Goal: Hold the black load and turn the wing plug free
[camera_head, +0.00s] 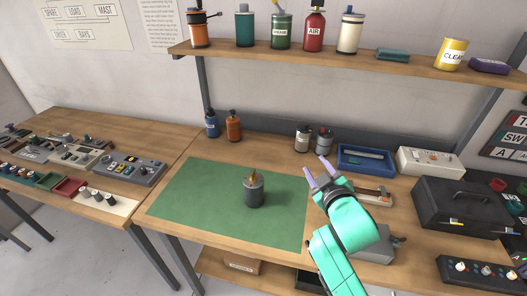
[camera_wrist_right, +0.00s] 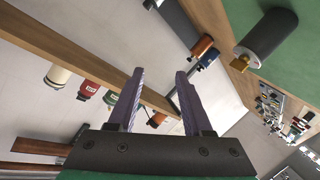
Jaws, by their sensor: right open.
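The black load (camera_head: 254,194), a dark grey cylinder, stands upright on the green mat. The brass wing plug (camera_head: 253,175) sits on its top. In the right wrist view the load (camera_wrist_right: 270,33) shows at the upper right, with the brass plug (camera_wrist_right: 240,63) at its end. My right gripper (camera_head: 319,171) is open and empty, to the right of the load and apart from it. Its purple fingers (camera_wrist_right: 160,78) also show in the right wrist view with nothing between them. My left gripper is in neither view.
The green mat (camera_head: 190,205) is otherwise clear. Behind it stand blue (camera_head: 211,124) and orange (camera_head: 233,126) bottles and two small canisters (camera_head: 302,138). A blue tray (camera_head: 363,158) and a black toolbox (camera_head: 462,208) lie to the right. A shelf (camera_head: 350,62) runs above.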

